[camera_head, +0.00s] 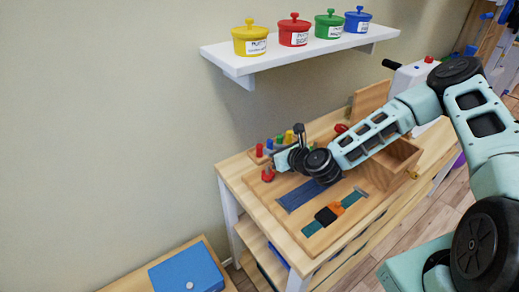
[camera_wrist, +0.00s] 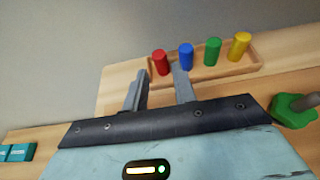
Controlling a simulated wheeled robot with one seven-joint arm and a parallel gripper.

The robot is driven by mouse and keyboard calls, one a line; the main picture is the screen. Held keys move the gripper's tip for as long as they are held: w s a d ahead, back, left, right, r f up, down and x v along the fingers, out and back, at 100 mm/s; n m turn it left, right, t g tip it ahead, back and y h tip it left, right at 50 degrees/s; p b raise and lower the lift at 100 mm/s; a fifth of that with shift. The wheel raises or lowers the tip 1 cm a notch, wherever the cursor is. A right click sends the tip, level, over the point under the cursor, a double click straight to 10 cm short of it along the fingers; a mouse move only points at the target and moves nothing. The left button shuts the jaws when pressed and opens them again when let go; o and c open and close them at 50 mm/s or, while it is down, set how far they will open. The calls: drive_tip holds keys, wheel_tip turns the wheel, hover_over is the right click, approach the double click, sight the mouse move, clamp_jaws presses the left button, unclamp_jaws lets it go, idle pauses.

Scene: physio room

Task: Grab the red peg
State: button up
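The red peg (camera_wrist: 160,62) stands upright at the left end of a row of pegs in a wooden rack (camera_wrist: 222,70). It also shows in the head view (camera_head: 259,150). A blue peg (camera_wrist: 186,56), a green peg (camera_wrist: 213,51) and a yellow peg (camera_wrist: 240,46) stand to its right. My gripper (camera_wrist: 159,76) is open and empty. In the wrist view the red peg appears between and just beyond the fingertips, with a gap visible on each side. In the head view my gripper (camera_head: 283,158) is close to the rack; its fingertips are hard to make out.
A green knob (camera_wrist: 296,106) is at the right of the wrist view. A red knob (camera_head: 267,174), a blue strip (camera_head: 300,194) and an open wooden box (camera_head: 402,156) are on the workbench. A white shelf (camera_head: 300,52) with colored pots hangs above it.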

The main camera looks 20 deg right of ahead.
sight(261, 146)
drive_tip(key=p+x, duration=0.2)
drive_tip(key=x, duration=0.8)
drive_tip(key=shift+w+a+f+p, duration=0.15)
drive_tip(key=shift+f+p, duration=0.1)
drive_tip(key=shift+p, duration=0.15)
clamp_jaws()
